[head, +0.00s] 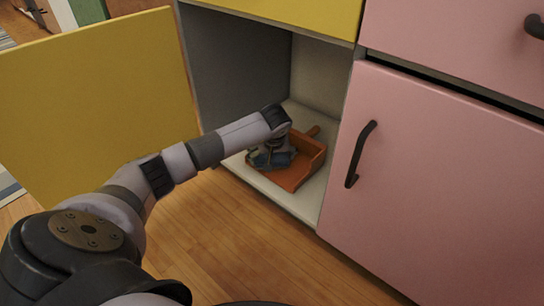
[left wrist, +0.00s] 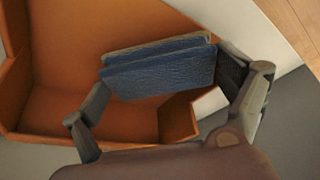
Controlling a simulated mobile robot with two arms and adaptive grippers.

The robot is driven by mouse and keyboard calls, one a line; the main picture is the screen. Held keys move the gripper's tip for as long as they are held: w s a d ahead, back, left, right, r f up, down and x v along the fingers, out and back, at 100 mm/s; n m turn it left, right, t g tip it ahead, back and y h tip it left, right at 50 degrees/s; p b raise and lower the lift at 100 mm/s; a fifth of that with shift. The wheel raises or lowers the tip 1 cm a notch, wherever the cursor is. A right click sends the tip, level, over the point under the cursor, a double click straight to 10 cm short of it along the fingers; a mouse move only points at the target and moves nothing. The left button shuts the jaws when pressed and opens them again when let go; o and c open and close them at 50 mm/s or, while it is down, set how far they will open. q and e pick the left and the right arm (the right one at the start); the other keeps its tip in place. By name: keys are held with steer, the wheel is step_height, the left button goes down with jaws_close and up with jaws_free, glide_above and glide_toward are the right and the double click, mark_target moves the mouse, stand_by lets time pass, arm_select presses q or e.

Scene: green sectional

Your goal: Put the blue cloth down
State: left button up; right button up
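The blue cloth (left wrist: 160,72) is a folded, textured dark-blue piece between the two fingers of my left gripper (left wrist: 168,82) in the left wrist view. Both fingers meet its ends, so the gripper looks shut on it. In the head view my left gripper (head: 273,150) reaches into the open cabinet, with the cloth (head: 258,160) partly hidden by it. The cloth is over an orange dustpan-like tray (head: 293,178). I cannot tell whether it touches the tray. My right gripper is not in view.
The tray lies on the pale cabinet floor (head: 295,203). The yellow door (head: 95,100) stands open at left. A closed pink door (head: 440,180) with a dark handle is at right. The wooden floor (head: 240,235) in front is clear.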

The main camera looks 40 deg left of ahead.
arm_select(q)
steer(key=shift+o, duration=0.5)
steer(key=shift+r+p, duration=0.3)
steer(key=shift+r, duration=0.15)
steer(key=p+v, duration=0.7)
steer(key=v, duration=0.4)
steer(key=shift+s+r+p, duration=0.15)
steer(key=shift+s+p, duration=0.05)
steer(key=shift+p, duration=0.1)
